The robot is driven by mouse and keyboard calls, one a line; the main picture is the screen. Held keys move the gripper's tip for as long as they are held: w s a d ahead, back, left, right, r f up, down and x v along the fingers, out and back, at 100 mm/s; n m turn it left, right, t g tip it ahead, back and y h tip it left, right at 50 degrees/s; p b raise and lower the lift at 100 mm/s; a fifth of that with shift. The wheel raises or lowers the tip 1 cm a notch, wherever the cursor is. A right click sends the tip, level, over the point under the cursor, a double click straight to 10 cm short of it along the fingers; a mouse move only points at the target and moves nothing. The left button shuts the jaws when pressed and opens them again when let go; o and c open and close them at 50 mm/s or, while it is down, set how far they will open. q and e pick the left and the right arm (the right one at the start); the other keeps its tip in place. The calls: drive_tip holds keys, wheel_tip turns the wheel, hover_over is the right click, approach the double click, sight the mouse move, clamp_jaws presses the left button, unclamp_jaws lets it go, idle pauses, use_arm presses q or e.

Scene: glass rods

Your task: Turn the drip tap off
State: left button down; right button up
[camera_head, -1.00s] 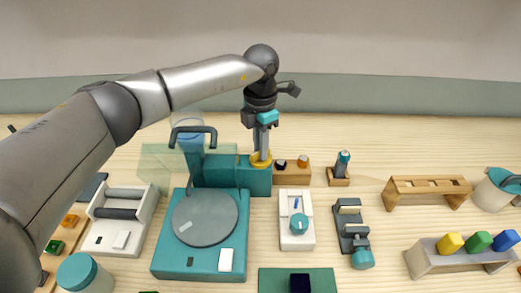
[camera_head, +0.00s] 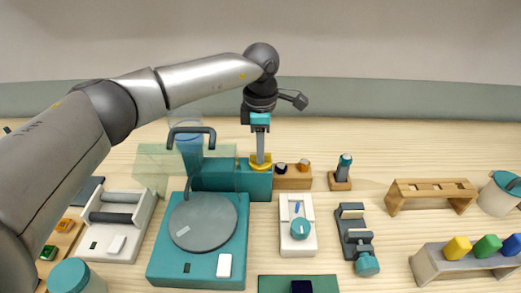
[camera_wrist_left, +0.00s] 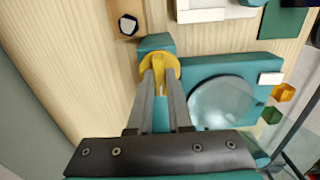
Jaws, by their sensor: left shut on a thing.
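The yellow tap knob (camera_head: 261,168) sits on top of the right end of a teal block (camera_head: 217,177), behind a grey round plate (camera_head: 203,221). My left gripper (camera_head: 260,157) reaches down onto the knob from above. In the left wrist view the two fingers (camera_wrist_left: 160,80) are closed on the yellow knob (camera_wrist_left: 172,68), whose rim shows around the fingertips. The fingers hide the middle of the knob. A clear box and a dark bent spout (camera_head: 191,131) stand at the left of the block. My right gripper is not in view.
A wooden block with dark and orange knobs (camera_head: 293,181) stands close to the right of the teal block. A small teal-topped stand (camera_head: 341,174), a white dial box (camera_head: 298,226) and a wooden rack (camera_head: 432,193) are further right. The table behind is clear.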

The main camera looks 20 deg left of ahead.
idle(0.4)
use_arm(q)
drive_tip(key=c, duration=0.8)
unclamp_jaws()
drive_tip(key=shift+c, duration=0.2)
wheel_tip(320, 180, up, 15)
drive_tip(key=shift+r+p, duration=0.2)
drive_tip(key=shift+p, duration=0.15)
